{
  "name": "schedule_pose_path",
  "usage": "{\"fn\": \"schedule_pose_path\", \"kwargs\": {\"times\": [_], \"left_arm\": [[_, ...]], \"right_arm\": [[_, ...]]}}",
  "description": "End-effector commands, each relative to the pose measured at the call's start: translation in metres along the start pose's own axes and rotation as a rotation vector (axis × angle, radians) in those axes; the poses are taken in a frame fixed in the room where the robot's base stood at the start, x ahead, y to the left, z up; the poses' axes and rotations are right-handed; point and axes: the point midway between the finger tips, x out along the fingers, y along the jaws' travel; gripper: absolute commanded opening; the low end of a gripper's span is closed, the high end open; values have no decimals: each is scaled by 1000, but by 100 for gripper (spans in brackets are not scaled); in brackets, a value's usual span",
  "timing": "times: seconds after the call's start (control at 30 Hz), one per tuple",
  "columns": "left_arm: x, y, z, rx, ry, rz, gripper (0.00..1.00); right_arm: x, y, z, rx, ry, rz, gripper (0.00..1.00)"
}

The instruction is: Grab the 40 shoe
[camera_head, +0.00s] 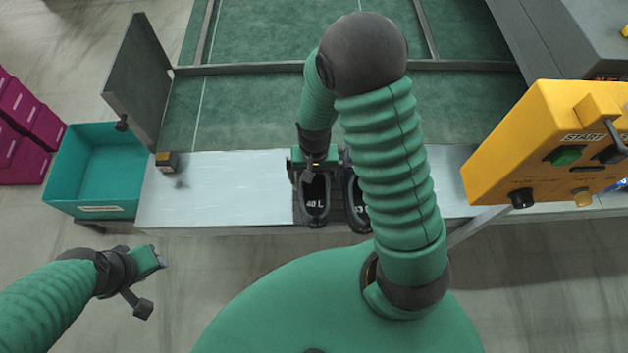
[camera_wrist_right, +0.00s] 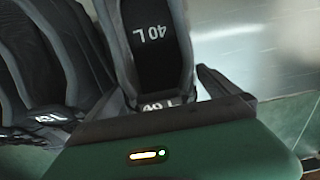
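The dark shoe marked 40 L (camera_head: 316,203) lies on the conveyor's near ledge, insole up. In the right wrist view the same shoe (camera_wrist_right: 155,40) shows its 40 L insole, and a second 40 L label is at its heel. My right gripper (camera_head: 315,170) is at the shoe's far end. In the wrist view its open fingers (camera_wrist_right: 160,92) stand either side of the heel, with small gaps; contact is hard to tell. My left gripper (camera_head: 150,280) hangs low at the left, away from the ledge, with no shoe at it; its finger opening is unclear.
A second dark shoe (camera_head: 357,203) lies close to the right, partly hidden by my arm. A teal bin (camera_head: 75,165) and magenta boxes (camera_head: 25,130) stand at the left. A yellow START control box (camera_head: 530,150) is at the right.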

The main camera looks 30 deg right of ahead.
Motion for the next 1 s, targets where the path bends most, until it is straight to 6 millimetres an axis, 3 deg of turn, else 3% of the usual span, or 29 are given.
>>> {"fn": "schedule_pose_path", "kwargs": {"times": [0.07,0.6,0.83,1.0], "left_arm": [[0,0,0,0,0,0,36],[0,0,0,0,0,0,36],[0,0,0,0,0,0,36],[-4,0,-1,0,0,0,36]], "right_arm": [[0,0,0,0,0,0,91],[0,0,-1,-1,1,0,22],[-3,-1,-1,-1,1,0,22],[-34,-1,-2,-1,6,-3,22]]}}
